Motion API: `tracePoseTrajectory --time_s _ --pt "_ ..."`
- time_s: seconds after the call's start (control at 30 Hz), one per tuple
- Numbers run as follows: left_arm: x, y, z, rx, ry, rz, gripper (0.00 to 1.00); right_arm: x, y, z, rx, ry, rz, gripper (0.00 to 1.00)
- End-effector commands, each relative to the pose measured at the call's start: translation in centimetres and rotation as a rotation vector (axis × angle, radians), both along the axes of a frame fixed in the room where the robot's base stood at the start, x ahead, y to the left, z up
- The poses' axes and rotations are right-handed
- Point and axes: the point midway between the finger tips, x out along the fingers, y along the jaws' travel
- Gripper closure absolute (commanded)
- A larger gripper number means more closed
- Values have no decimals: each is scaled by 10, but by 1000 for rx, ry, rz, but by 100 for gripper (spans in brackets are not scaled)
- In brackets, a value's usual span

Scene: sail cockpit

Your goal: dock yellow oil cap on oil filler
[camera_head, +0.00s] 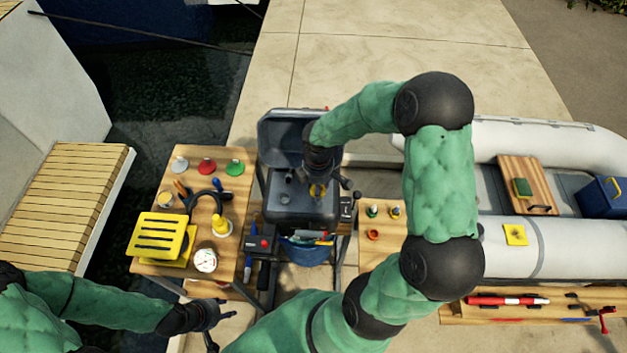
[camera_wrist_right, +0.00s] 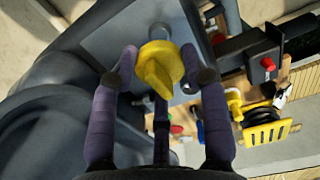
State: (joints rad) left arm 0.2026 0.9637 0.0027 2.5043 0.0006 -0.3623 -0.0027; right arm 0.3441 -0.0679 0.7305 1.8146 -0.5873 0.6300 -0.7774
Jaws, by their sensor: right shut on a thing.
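The yellow oil cap (camera_wrist_right: 160,70) is between the fingertips of my right gripper (camera_wrist_right: 158,66), which is shut on it. In the head view, my right gripper (camera_head: 318,182) holds the cap (camera_head: 317,191) over the grey engine housing (camera_head: 300,208). I cannot tell whether the cap touches the housing. My left gripper (camera_head: 219,325) is low in the head view, away from the housing, with its fingers apart and empty.
The raised grey cover (camera_head: 280,130) stands behind the housing.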

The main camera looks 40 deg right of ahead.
Motion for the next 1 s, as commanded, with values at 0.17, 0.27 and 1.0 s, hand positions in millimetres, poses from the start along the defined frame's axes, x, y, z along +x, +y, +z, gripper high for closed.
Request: tracePoseTrajectory --time_s 0.17,0.27,1.0 --pt "0 0 -13 0 -1 0 60 0 0 -15 0 0 0 76" --pt "0 0 -21 0 -1 0 60 0 0 -25 1 1 0 76" --pt "1 0 -43 0 -1 0 60 0 0 -54 0 0 0 76"
